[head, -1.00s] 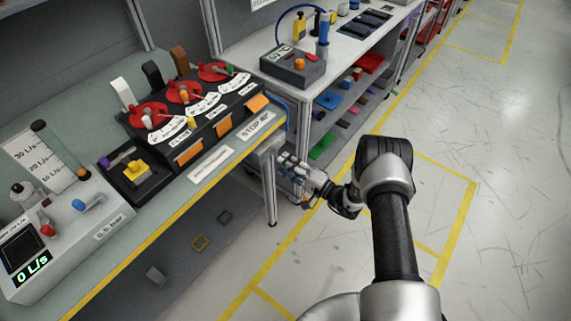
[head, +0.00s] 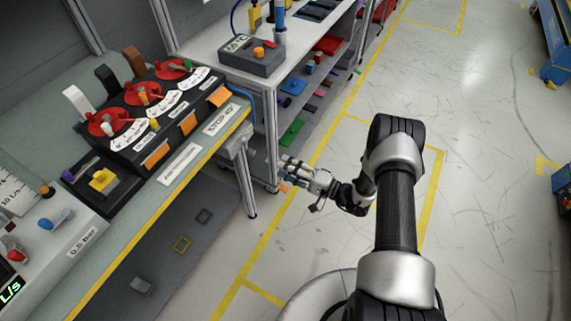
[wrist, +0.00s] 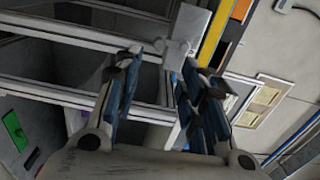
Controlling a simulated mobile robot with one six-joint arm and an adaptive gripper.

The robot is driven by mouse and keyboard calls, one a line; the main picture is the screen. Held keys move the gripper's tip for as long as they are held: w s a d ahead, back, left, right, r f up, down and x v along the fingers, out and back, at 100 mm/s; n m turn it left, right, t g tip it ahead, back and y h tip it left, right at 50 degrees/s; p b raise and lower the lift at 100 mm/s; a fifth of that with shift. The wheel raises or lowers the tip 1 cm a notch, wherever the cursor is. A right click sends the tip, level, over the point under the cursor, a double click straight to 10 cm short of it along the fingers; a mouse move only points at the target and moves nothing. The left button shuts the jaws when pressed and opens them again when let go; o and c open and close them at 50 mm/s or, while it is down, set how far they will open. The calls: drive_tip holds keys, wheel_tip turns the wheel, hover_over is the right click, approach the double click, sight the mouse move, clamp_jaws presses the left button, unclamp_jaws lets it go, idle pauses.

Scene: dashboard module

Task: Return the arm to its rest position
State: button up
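My arm (head: 396,215) reaches forward over the floor, bent at the elbow, to the right of the workbench. My gripper (head: 287,174) is beyond the bench's front corner, close to the shelf unit's front post in the picture. In the wrist view my gripper (wrist: 160,78) has its two dark-blue-padded fingers apart with nothing held between them. The bench frame's metal rails and a grey bracket show behind the fingers. I cannot tell how far the fingertips are from the frame.
The workbench (head: 195,152) on the left carries a panel with red dials (head: 104,122) and a yellow-knobbed box (head: 102,180). A shelf unit (head: 213,52) with a control box stands behind.

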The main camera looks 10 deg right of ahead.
drive_tip(key=shift+r, duration=0.1)
drive_tip(key=s+a+r+n+g+y, duration=0.1)
drive_tip(key=a+r+n+g, duration=0.15)
drive_tip(key=r, duration=0.45)
drive_tip(key=s+a+r+n+g+y, duration=0.1)
drive_tip(key=a+r+n+g, duration=0.2)
drive_tip(key=r, duration=0.4)
drive_tip(key=s+a+r+n+g+h, duration=0.2)
drive_tip(key=s+r+g+h, duration=0.3)
drive_tip(key=s+r, duration=0.55)
drive_tip(key=s+d+r+t+h, duration=0.2)
drive_tip(key=s+d+r+h, duration=0.3)
drive_tip(key=s, duration=0.4)
drive_tip(key=s+d+r+t+h, duration=0.2)
drive_tip(key=s+d+r+h, duration=0.4)
drive_tip(key=s+d, duration=0.1)
drive_tip(key=shift+s+r, duration=0.2)
drive_tip(key=shift+s, duration=0.7)
